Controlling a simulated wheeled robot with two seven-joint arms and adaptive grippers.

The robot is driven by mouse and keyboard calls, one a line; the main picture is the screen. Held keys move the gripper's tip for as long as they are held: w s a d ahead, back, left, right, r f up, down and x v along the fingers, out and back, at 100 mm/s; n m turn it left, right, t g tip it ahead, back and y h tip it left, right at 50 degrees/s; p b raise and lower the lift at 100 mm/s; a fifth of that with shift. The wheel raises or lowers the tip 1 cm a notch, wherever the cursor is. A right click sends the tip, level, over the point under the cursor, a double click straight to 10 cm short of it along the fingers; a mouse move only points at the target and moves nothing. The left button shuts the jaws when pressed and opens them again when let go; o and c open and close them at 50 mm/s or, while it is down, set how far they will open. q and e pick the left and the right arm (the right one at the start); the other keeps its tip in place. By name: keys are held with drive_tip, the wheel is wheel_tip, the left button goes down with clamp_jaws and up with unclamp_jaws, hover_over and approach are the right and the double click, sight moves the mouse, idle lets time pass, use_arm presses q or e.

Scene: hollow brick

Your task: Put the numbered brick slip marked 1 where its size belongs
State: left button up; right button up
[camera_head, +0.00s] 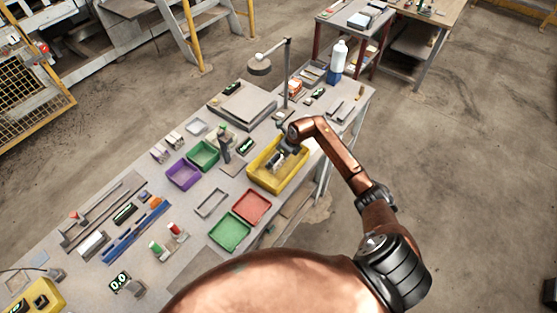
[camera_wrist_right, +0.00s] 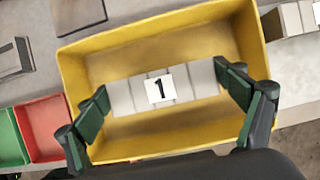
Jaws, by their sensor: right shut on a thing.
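The brick slip marked 1 (camera_wrist_right: 122,97) is a pale grey bar with a white label bearing a black 1. My right gripper (camera_wrist_right: 162,88) is shut on its two ends. Slip and gripper are over or inside the yellow bin (camera_wrist_right: 70,75); I cannot tell whether the slip touches the bin floor. In the head view the yellow bin (camera_head: 298,179) lies at the table's right edge, with my right gripper (camera_head: 279,157) reaching down into it. The slip (camera_head: 275,162) is partly hidden there. My left gripper is not in view.
Purple (camera_head: 183,173) and green (camera_head: 203,153) bins stand left of the yellow bin. Red (camera_head: 251,205) and green (camera_head: 230,231) bins stand nearer the front. A lamp post (camera_head: 287,75) rises behind. A display reading 0.0 (camera_head: 120,283) lies at lower left.

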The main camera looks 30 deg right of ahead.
wheel_tip(320, 180, down, 2)
drive_tip(key=shift+f+p, duration=0.1)
drive_tip(key=shift+p, duration=0.2)
drive_tip(key=shift+f, duration=0.15)
drive_tip(key=shift+f, duration=0.1)
drive_tip(key=o, duration=1.5)
drive_tip(key=shift+s, duration=0.1)
